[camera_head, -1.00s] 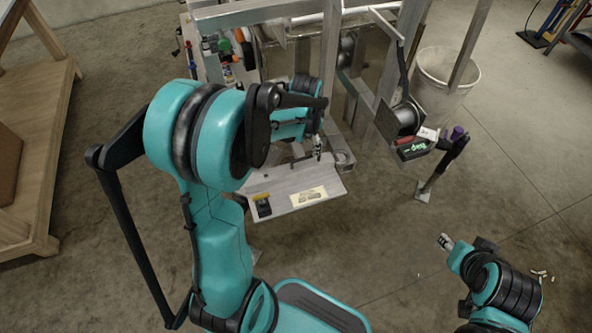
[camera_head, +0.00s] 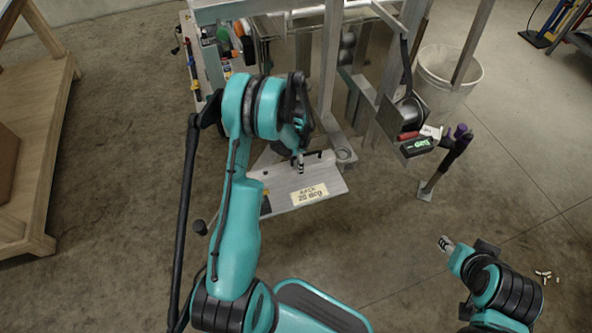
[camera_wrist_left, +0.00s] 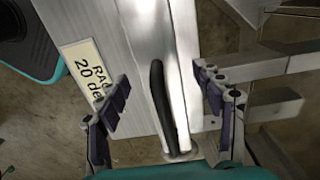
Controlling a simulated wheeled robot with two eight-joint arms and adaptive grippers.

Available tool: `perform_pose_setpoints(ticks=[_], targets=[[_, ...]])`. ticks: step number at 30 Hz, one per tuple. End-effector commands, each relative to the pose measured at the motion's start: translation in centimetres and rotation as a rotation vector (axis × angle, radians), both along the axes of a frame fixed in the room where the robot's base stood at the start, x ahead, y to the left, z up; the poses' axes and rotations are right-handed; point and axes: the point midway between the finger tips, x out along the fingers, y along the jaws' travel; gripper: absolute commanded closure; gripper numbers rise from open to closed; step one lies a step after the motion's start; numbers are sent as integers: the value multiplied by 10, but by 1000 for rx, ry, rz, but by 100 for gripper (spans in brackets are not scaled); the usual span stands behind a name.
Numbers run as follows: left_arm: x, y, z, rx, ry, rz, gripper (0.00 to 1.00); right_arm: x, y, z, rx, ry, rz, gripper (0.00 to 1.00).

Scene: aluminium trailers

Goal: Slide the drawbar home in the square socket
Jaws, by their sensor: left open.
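In the left wrist view, a bright aluminium bar (camera_wrist_left: 182,45), seemingly the drawbar, carries a long black handle (camera_wrist_left: 157,88). It lies along a pale tilted board labelled "20 deg" (camera_wrist_left: 92,70). My left gripper (camera_wrist_left: 162,100) is open, with one finger on each side of the handle and visible gaps. In the head view, my left gripper (camera_head: 300,165) is over the labelled board (camera_head: 335,184), and my arm hides part of the bar. I cannot make out the square socket. My right gripper (camera_head: 446,243) is over bare floor, apart from the board; its fingers are too small to judge.
Aluminium trailer framing (camera_head: 330,60) stands behind the board. A winch drum (camera_head: 408,114), a black box with a green display (camera_head: 417,147) and an upright jack (camera_head: 441,168) are to its right. A white bucket (camera_head: 450,75) is behind. Floor in front is open; a wooden bench (camera_head: 35,150) is left.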

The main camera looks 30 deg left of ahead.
Motion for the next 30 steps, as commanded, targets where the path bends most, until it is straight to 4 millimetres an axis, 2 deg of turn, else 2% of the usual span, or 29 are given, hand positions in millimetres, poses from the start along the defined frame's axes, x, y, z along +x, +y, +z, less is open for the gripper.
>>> perform_pose_setpoints(ticks=[1, 3, 11, 19, 30], targets=[[-1, 0, -14, 0, 0, 0, 33, 0, 0, -10, 0, 0, 0, 60], [0, 0, -23, -1, -1, 0, 33, 0, 0, -14, 0, 0, 0, 60], [-1, 0, -25, 0, -1, 0, 33, 0, 0, -13, 0, 0, 0, 60], [-1, 0, -24, 0, -1, 0, 100, 0, 0, -13, 0, 0, 0, 60], [0, 0, -19, 0, -1, 0, 100, 0, 0, -10, 0, 0, 0, 60]])
